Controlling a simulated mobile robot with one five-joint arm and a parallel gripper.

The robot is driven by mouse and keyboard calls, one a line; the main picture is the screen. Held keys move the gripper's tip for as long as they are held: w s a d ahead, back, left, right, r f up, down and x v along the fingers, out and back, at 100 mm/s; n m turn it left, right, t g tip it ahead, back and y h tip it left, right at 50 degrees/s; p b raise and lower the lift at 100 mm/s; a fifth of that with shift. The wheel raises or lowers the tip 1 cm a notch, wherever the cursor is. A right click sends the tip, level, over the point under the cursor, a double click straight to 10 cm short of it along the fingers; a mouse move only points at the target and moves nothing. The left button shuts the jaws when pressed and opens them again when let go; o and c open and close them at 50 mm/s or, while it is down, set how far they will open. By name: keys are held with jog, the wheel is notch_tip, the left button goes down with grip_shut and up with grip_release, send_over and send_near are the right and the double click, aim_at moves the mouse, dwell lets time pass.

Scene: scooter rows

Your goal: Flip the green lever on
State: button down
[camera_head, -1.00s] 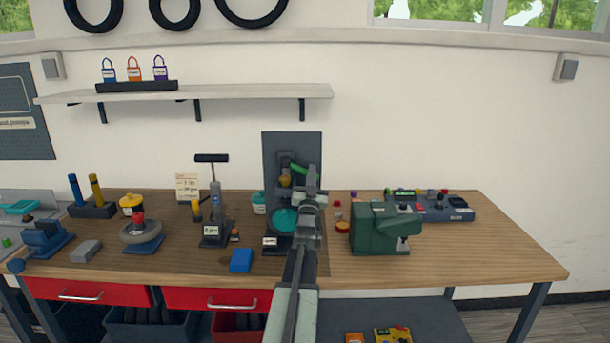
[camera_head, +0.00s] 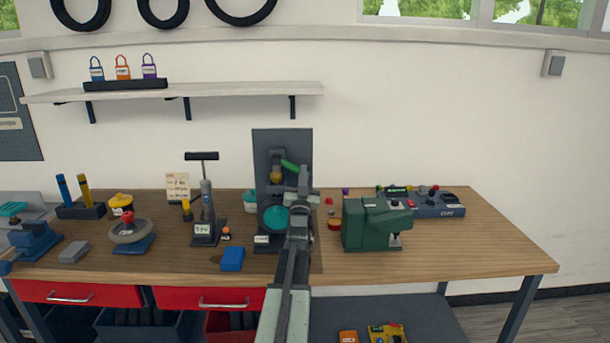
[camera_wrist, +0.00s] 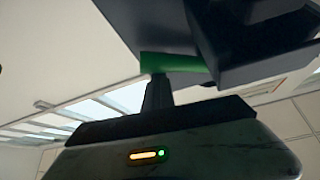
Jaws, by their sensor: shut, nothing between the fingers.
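The green lever (camera_head: 289,165) sits on a dark upright panel (camera_head: 262,145) on the workbench, beside a small yellow part. It slants down to the right. My gripper (camera_head: 303,176) is shut and empty, at the lever's lower right end. In the wrist view the lever (camera_wrist: 172,66) shows as a green bar right above the tip of my shut gripper (camera_wrist: 157,92). The two look very close, but I cannot tell whether they touch. My arm hides part of the panel's lower right.
A teal round part (camera_head: 275,218) sits low on the panel. A dark green machine (camera_head: 370,225) stands close to the right. A pump (camera_head: 206,205) and a blue block (camera_head: 232,259) are to the left. The bench front right is clear.

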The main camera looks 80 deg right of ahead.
notch_tip(320, 180, up, 4)
jog(key=s+p, duration=0.2)
jog(key=p, duration=0.2)
jog(key=w+b+v, duration=0.1)
jog(key=b+v, duration=0.4)
jog(key=v, duration=0.5)
jog(key=shift+w+a, duration=0.3)
jog(key=shift+a, duration=0.05)
